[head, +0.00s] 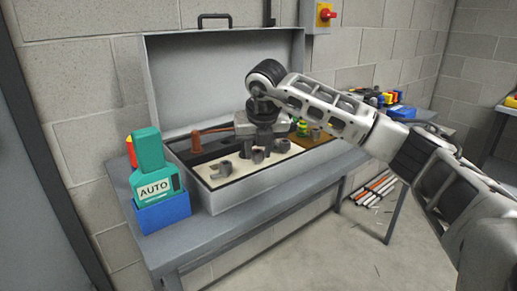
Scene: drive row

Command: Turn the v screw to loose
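An open grey metal case (255,194) stands on the bench, its lid raised against the wall. Inside is a pale panel with several grey and dark parts. No v screw can be made out; the parts are small and my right arm hides some of them. My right gripper (259,150) points down over the middle of the panel, close to a grey part. I cannot tell whether its fingers are apart, shut or touching anything. My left gripper is not in view.
A teal device marked AUTO (153,180) stands in a blue holder (163,213) at the bench's left end. A brown cone-shaped part (196,142) and green parts (302,128) are in the case. The grey bench front (225,232) is clear. A red switch (326,14) is on the wall.

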